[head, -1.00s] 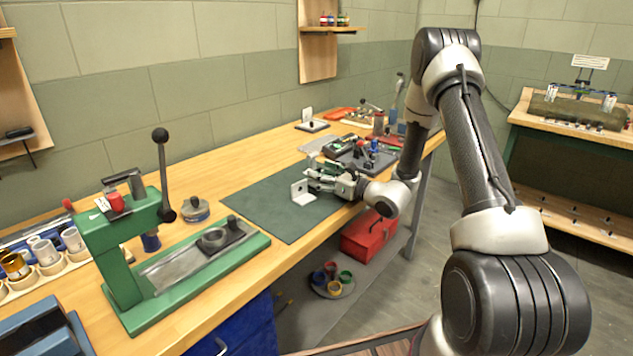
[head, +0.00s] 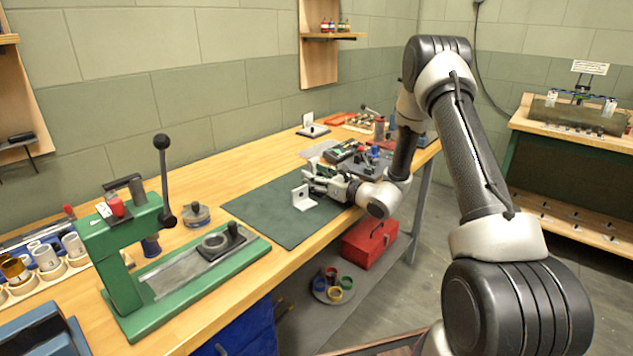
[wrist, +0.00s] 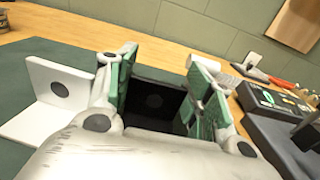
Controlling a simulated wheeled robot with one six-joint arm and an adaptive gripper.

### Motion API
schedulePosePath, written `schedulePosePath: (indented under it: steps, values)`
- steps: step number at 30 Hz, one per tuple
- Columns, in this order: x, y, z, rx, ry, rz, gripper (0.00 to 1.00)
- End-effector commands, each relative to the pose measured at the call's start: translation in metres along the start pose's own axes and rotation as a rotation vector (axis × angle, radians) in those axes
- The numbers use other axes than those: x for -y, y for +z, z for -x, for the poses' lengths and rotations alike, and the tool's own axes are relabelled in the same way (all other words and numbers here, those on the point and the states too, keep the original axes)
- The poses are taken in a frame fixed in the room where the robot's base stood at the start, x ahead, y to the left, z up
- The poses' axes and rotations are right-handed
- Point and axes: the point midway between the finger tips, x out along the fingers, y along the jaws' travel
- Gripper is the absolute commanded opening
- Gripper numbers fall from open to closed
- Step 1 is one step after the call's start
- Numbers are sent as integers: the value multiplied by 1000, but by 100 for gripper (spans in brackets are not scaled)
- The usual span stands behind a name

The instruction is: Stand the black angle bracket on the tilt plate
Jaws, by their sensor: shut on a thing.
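In the head view my gripper (head: 311,181) is low over the green mat, and the black bracket is too small or hidden to make out. A white angle bracket (head: 303,198) stands on the mat just left of the gripper; it also shows left of the fingers in the wrist view (wrist: 60,88). I cannot tell for sure which item is the tilt plate.
The green mat (head: 270,217) is mostly clear toward the left. A green lever press (head: 122,260) stands at the left. A small plate with a white card (head: 312,131) is farther back.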

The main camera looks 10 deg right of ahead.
Motion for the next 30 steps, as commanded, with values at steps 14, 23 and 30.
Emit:
schedulePosePath:
  steps: [14,23,30]
  values:
    - [0,77,0,3,0,3,24]
    - [-12,94,40,-4,-108,-6,24]
    - [1,82,114,-2,-307,-2,24]
